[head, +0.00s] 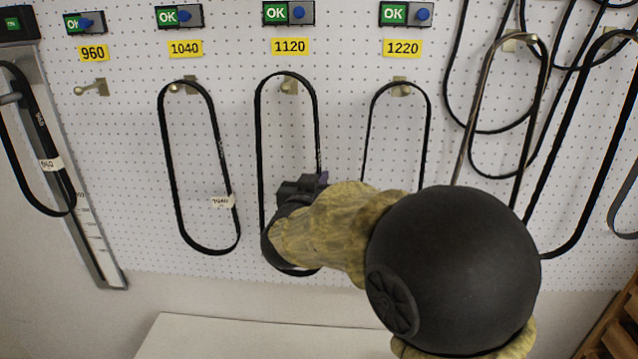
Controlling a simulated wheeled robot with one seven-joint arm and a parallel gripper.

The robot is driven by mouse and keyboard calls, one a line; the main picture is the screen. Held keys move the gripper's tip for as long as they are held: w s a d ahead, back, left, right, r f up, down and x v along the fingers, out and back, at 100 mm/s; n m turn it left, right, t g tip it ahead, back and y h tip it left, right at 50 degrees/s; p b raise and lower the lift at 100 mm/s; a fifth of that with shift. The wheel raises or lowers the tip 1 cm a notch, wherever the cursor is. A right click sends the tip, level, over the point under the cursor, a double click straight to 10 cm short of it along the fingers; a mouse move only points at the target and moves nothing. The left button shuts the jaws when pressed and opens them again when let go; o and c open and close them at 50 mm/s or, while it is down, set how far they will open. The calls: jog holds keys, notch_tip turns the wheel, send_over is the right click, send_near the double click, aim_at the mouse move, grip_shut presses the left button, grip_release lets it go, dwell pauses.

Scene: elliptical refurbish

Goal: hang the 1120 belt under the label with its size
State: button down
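The yellow 1120 label (290,46) is on the pegboard, with a metal hook (289,86) below it. A long black belt (259,150) hangs in a loop over this hook. No size tag shows on it, and my arm hides part of its lower right side. My gripper (303,186) is dark and in front of the belt's right strand, around mid-height. Its fingers are seen from behind, so I cannot tell whether they are open or touch the belt.
The 960 hook (92,87) is bare. A belt tagged 960 (62,190) hangs on the gauge at left. Belts hang under 1040 (166,150) and 1220 (428,130). Several loose belts (600,110) hang at right. A pale table (240,335) is below.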

jog(key=w, duration=0.1)
jog(key=w+f, duration=0.1)
jog(key=w, duration=0.1)
jog(key=shift+w+d, duration=0.1)
jog(key=shift+w, duration=0.1)
jog(key=shift+w+f+b, duration=0.15)
jog(key=shift+f+b, duration=0.35)
dwell(0.3)
dwell(0.4)
jog(key=c, duration=1.5)
grip_release()
jog(key=shift+c, duration=0.2)
